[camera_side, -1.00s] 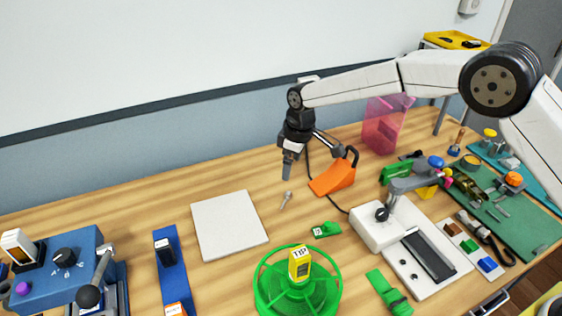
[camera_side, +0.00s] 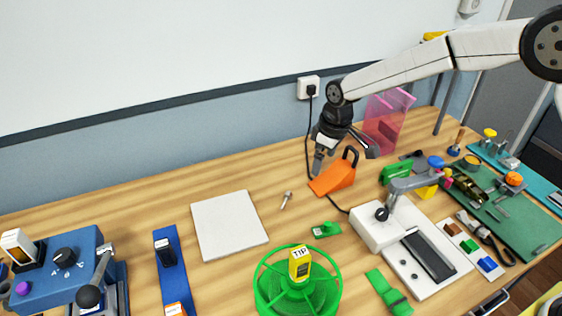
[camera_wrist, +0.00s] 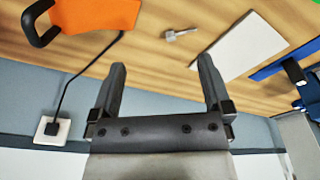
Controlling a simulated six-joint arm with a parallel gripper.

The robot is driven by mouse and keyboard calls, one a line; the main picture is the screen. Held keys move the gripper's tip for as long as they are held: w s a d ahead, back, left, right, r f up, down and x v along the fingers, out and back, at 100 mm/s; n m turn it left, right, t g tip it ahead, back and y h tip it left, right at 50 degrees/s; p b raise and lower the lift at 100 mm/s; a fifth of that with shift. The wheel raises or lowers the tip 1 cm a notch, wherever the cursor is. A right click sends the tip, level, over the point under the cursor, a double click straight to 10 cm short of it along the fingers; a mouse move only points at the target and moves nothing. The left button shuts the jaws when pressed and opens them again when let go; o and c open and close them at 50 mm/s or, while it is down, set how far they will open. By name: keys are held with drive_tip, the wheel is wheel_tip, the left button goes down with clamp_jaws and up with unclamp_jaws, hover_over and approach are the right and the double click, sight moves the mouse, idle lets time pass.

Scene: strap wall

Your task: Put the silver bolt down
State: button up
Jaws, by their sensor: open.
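The silver bolt (camera_side: 286,200) lies on the wooden table, between the white square pad and the orange wedge-shaped block. It also shows in the wrist view (camera_wrist: 178,35), flat on the wood beyond my fingertips and touching nothing. My gripper (camera_side: 320,162) is above the table near the back, beside the orange block and up and right of the bolt. In the wrist view its two fingers (camera_wrist: 163,70) are spread wide with nothing between them.
The orange block (camera_side: 333,181) with a dark handle stands close to my gripper. A white pad (camera_side: 229,225) lies left of the bolt. A green clip (camera_side: 326,230) and a green spoked wheel (camera_side: 270,290) are in front. A black cable runs from the wall socket (camera_side: 308,88).

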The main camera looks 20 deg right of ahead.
drive_tip(key=s+d+m, duration=0.2)
drive_tip(key=s+d, duration=0.2)
drive_tip(key=s, duration=0.4)
drive_tip(key=s+d+m, duration=0.2)
drive_tip(key=s+d, duration=0.3)
drive_tip(key=s, duration=0.3)
drive_tip(key=s+d+m+t, duration=0.1)
drive_tip(key=s+d+m, duration=0.1)
drive_tip(key=s+d, duration=0.3)
drive_tip(key=s+r, duration=0.1)
drive_tip(key=s, duration=0.2)
drive_tip(key=shift+s+m+h, duration=0.2)
drive_tip(key=shift+m+h, duration=0.2)
